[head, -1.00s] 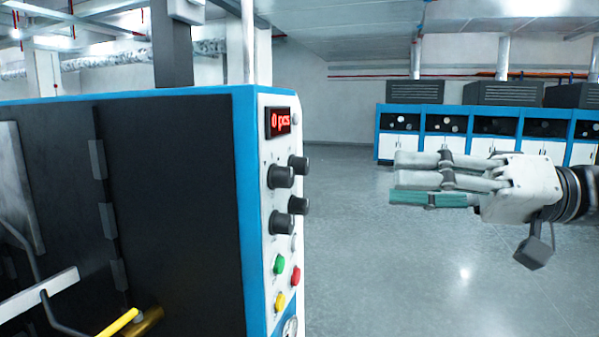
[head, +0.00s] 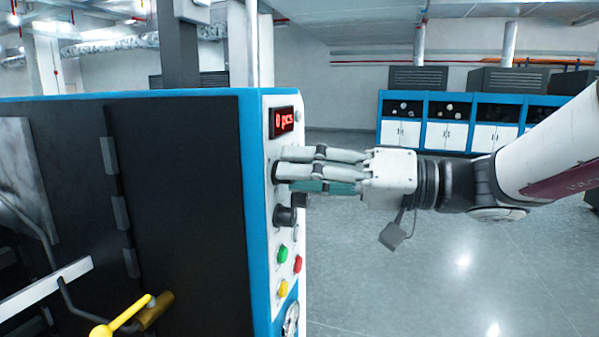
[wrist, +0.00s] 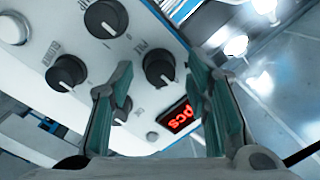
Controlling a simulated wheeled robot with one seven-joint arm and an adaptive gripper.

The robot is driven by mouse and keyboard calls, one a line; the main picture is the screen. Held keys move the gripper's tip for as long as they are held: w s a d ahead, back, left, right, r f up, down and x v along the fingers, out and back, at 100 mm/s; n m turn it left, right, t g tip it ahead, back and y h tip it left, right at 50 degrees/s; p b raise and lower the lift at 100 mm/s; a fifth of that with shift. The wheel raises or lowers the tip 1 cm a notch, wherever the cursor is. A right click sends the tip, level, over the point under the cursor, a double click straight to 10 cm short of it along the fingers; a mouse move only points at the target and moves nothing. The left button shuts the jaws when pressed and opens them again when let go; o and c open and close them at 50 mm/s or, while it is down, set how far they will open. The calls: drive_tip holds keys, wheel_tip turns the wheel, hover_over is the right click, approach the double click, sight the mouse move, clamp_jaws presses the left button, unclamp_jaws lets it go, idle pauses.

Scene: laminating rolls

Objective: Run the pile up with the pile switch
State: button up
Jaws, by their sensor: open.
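The control panel (head: 262,240) on the blue-edged machine carries several black knobs. In the wrist view, one black knob (wrist: 158,68) lies between my fingers, with a small label beside it that seems to read PILE, too small to be sure. My gripper (head: 285,170) is open, its fingers pointing at the upper knobs from the right and hiding most of them in the head view. In the wrist view the two teal-padded fingers stand either side of that knob, with gaps; I cannot tell whether they touch it.
A red display (head: 283,121) reading 0 pcs is above the knobs. Another knob (head: 286,215) sits just below my fingers. Lower are green (head: 282,254), red (head: 297,263) and yellow (head: 283,289) buttons. A yellow-handled lever (head: 120,315) is at lower left. Floor to the right is clear.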

drive_tip(key=shift+c, duration=0.6)
clamp_jaws()
